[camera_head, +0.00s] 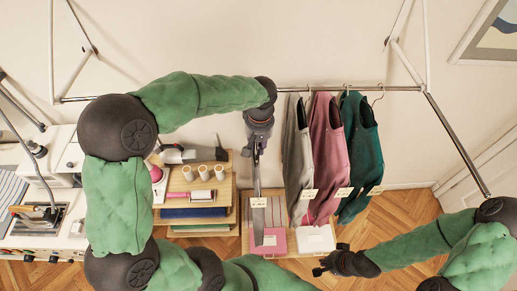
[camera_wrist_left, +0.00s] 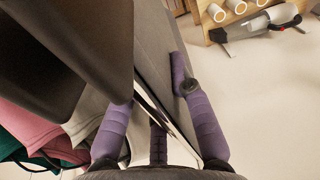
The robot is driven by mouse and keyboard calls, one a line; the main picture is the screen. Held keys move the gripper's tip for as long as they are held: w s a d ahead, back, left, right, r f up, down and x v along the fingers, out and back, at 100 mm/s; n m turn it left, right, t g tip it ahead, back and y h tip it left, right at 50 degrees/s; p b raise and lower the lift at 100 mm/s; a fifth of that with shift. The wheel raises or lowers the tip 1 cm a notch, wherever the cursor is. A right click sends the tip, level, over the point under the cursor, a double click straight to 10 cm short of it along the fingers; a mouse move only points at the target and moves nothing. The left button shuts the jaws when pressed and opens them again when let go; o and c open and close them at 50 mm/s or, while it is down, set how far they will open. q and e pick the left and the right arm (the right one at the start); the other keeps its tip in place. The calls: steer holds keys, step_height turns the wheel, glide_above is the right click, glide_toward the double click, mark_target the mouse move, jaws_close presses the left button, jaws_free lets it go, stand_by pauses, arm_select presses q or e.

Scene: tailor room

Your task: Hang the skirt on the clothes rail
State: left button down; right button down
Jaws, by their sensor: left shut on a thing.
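The clothes rail (camera_head: 330,88) is a metal bar running across the back. My left gripper (camera_head: 257,148) is at the rail, left of the hanging clothes. It is shut on the dark grey skirt (camera_head: 257,225), which hangs down almost edge-on with a pale tag. In the left wrist view, the purple fingers of the left gripper (camera_wrist_left: 160,125) are close on either side of the grey cloth of the skirt (camera_wrist_left: 153,45). The skirt's top and any hook are hidden by the gripper. My right gripper (camera_head: 327,259) is low at the front, empty, with its fingers apart.
A grey garment (camera_head: 297,160), a pink one (camera_head: 328,150) and a green one (camera_head: 360,150) hang from the rail to the right. A wooden shelf (camera_head: 228,188) with thread spools stands left. Pink and white boxes (camera_head: 314,240) sit below the clothes.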

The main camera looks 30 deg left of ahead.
arm_select(q)
steer(key=shift+w+a+f, duration=0.35)
steer(key=shift+w+a, duration=0.1)
steer(key=shift+w, duration=0.3)
steer(key=shift+w+a+f, duration=0.35)
steer(key=shift+w+a, duration=0.15)
steer(key=shift+w, duration=0.25)
steer(key=shift+w+a+f, duration=0.35)
steer(key=shift+w+a, duration=0.1)
steer(key=shift+w, duration=0.3)
steer(key=c, duration=1)
jaws_free()
steer(key=shift+c, duration=0.2)
step_height(320, 180, up, 12)
steer(key=shift+d, duration=0.3)
steer(key=shift+s, duration=0.1)
